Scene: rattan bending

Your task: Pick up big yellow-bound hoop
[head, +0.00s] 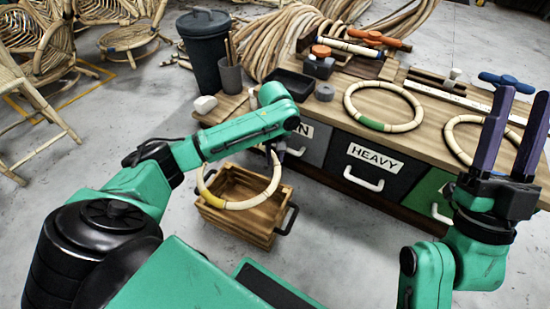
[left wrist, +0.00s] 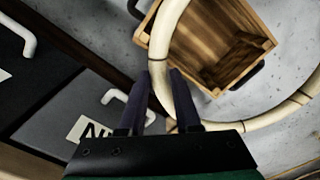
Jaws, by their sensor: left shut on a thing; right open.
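The big yellow-bound hoop (head: 236,203) is a pale rattan ring with a yellow binding at its lower left in the head view. My left gripper (head: 274,150) is shut on its upper right rim and holds it in the air, in front of and above a wooden crate. In the left wrist view the hoop (left wrist: 160,50) runs between the fingers of the left gripper (left wrist: 158,85). My right gripper (head: 519,95) is open and empty, fingers pointing up, at the right in front of the bench.
The wooden crate (head: 237,238) stands on the floor beside the bench. A green-bound hoop (head: 347,103) and another hoop (head: 452,142) lie on the bench top (head: 425,145). The drawer labelled HEAVY (head: 350,180) is shut. A dark bin (head: 207,60) stands behind.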

